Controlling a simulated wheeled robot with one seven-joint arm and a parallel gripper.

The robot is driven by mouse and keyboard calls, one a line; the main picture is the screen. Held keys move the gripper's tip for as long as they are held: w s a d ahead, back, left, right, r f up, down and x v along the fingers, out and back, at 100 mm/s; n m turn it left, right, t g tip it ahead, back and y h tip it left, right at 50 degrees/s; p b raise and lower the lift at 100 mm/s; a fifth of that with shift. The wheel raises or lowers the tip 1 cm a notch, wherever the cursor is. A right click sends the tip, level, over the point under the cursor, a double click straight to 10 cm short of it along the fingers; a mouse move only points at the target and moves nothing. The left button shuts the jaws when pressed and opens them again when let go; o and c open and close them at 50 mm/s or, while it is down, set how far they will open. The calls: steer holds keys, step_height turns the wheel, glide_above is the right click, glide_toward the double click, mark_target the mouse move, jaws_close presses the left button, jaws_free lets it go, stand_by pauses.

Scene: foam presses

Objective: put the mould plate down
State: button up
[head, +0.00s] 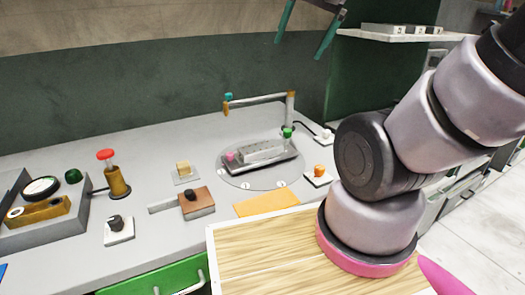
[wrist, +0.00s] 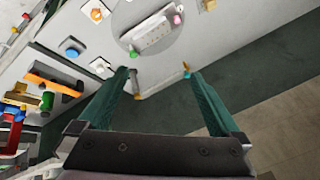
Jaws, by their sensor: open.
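What looks like the mould plate (head: 268,160) is a grey plate with a raised, ridged block on it and a pink and a green knob. It lies on a round grey disc (head: 236,179) on the bench, and the plate shows also in the wrist view (wrist: 153,34). My gripper (head: 299,48) hangs high above the back of the bench, apart from the plate. Its two teal fingers are spread wide with nothing between them, as the wrist view shows (wrist: 158,74).
A wooden board (head: 262,255) lies in front. An orange mat (head: 266,202) lies flat.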

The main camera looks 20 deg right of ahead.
steer(key=w+f+m+g+h, duration=0.3)
steer(key=w+f+m+g, duration=0.15)
steer(key=w+f, duration=0.25)
steer(key=m+t+h, duration=0.1)
steer(key=m+h, duration=0.5)
steer(key=h, duration=0.6)
glide_toward(258, 147)
steer(key=shift+s+d+r, duration=0.3)
steer(key=shift+r, duration=0.05)
steer(key=shift+w+d+f+m, duration=0.1)
steer(key=shift+d+f+m, duration=0.15)
steer(key=shift+d, duration=0.05)
steer(key=x, duration=0.5)
steer(key=shift+f, duration=0.1)
steer(key=x, duration=0.5)
steer(key=shift+w+a+f, duration=0.15)
steer(key=shift+w+f, duration=0.05)
steer(key=shift+c, duration=0.3)
